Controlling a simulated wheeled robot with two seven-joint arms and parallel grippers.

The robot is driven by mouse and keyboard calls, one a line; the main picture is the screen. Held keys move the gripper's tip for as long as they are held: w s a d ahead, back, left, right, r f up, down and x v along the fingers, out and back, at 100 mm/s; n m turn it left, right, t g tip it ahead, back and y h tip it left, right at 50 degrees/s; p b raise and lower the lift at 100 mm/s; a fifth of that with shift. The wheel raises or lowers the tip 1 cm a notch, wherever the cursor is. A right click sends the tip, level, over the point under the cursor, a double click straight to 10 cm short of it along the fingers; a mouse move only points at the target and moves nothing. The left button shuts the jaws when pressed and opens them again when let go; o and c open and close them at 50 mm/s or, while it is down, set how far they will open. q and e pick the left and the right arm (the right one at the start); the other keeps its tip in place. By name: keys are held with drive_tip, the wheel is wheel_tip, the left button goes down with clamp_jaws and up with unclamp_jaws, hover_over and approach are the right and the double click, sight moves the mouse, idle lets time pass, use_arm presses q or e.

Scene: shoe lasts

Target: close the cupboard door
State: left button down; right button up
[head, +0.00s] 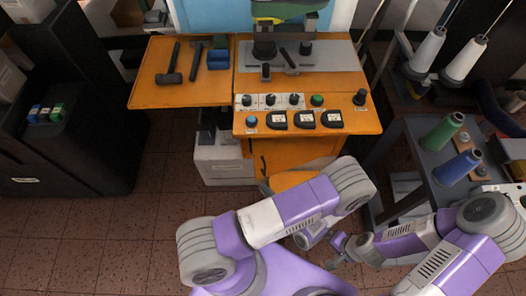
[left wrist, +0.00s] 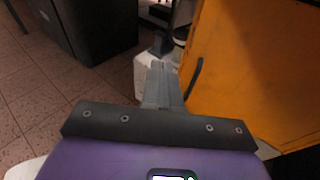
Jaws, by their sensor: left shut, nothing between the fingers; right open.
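The orange cupboard door (left wrist: 240,65) fills the right of the left wrist view, with a dark bar handle (left wrist: 194,80) near its left edge. In the head view, an orange panel that looks like this door (head: 288,181) juts out below the workbench, partly covered by my left arm. It appears to stand open; how far I cannot tell. My left gripper (left wrist: 162,85) is shut and empty, left of the handle and apparently apart from it. My arm hides it in the head view. My right gripper (head: 337,250) is open and empty, lower right of the door.
The orange workbench (head: 180,95) carries hammers, switches and a machine. A white box (head: 222,168) stands on the floor left of the cupboard. A grey cart (head: 428,165) with thread spools is at the right. Tiled floor (head: 120,235) is free at the left.

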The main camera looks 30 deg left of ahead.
use_arm(q)
drive_tip(key=w+d+r+m+t, duration=0.3)
drive_tip(key=w+t, duration=0.1)
drive_tip(key=t, duration=0.1)
drive_tip(key=b, duration=0.3)
approach(263, 144)
drive_tip(key=shift+h, duration=0.3)
drive_tip(key=x, duration=0.6)
drive_tip(key=shift+w+a+r, duration=0.1)
drive_tip(key=shift+a+r, duration=0.15)
drive_tip(key=shift+a, duration=0.1)
use_arm(e)
wheel_tip(263, 144, down, 3)
drive_tip(key=shift+a+r, duration=0.1)
